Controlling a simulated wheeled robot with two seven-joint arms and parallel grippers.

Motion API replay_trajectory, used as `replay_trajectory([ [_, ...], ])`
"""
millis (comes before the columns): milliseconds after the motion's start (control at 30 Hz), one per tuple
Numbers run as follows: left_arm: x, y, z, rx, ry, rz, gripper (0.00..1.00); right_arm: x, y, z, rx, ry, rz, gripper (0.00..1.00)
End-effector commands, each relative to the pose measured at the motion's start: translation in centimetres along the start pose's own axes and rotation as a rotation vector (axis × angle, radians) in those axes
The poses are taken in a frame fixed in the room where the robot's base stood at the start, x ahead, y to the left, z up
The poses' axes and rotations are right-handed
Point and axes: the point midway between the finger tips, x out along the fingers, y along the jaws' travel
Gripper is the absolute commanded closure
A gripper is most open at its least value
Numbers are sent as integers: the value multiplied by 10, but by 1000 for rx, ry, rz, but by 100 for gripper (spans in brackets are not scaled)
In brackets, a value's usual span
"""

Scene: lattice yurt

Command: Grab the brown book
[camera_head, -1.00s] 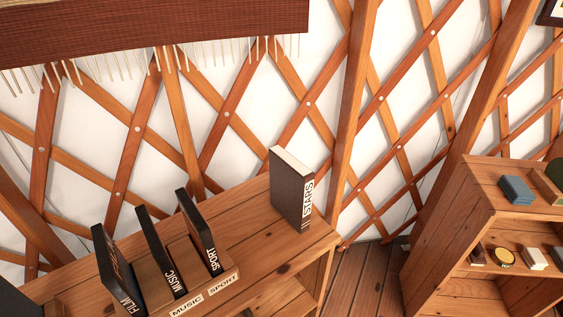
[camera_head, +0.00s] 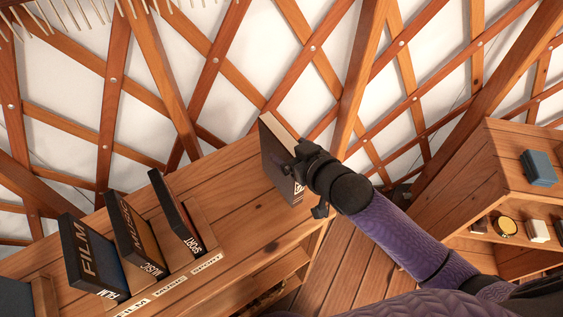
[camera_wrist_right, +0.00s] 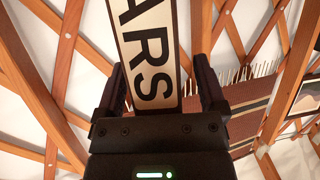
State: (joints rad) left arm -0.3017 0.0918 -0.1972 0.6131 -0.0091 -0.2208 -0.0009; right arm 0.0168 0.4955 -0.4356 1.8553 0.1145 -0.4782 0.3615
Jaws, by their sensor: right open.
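The brown book (camera_head: 272,162), with a cream spine label, stands upright at the right end of the wooden shelf top (camera_head: 235,222). My right gripper (camera_head: 299,178) is at the book's spine side and partly hides the label. In the right wrist view the spine (camera_wrist_right: 150,50) with the letters "ARS" lies between the two open fingers (camera_wrist_right: 162,85). There is a gap at each side, wider on the right. My left gripper is not in view.
Dark books marked film (camera_head: 88,262), music (camera_head: 135,237) and sport (camera_head: 172,212) stand in a labelled wooden holder to the left. The lattice wall is close behind. A second shelf (camera_head: 480,185) with small items stands at right.

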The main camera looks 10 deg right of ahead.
Motion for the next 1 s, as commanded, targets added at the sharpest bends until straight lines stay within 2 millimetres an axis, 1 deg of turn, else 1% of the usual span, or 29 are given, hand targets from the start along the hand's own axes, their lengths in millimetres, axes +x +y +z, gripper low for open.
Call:
replay_trajectory([
  [167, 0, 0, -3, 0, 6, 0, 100, 1, 0, 0, 0, 0, 0, 10],
  [200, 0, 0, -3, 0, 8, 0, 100, 1, 0, 0, 0, 0, 0, 12],
  [267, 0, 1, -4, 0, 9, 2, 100, 1, 0, 0, 0, 0, 0, 25],
  [300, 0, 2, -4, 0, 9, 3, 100, 1, 0, 0, 0, 0, 0, 34],
  [467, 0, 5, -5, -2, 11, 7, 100, 1, 0, 0, 0, 0, 0, 67],
  [500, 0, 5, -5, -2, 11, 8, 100, 1, 0, 0, 0, 0, 0, 76],
  [567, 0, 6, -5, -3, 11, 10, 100, 1, 0, 0, 0, 0, 0, 89],
  [600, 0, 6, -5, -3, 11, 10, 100, 1, 0, 0, 0, 0, 0, 97],
  [633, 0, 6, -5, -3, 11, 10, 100, 1, 0, 0, 0, 0, 0, 100],
  [1000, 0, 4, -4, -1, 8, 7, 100, 1, 0, 0, 0, 0, 0, 100],
])
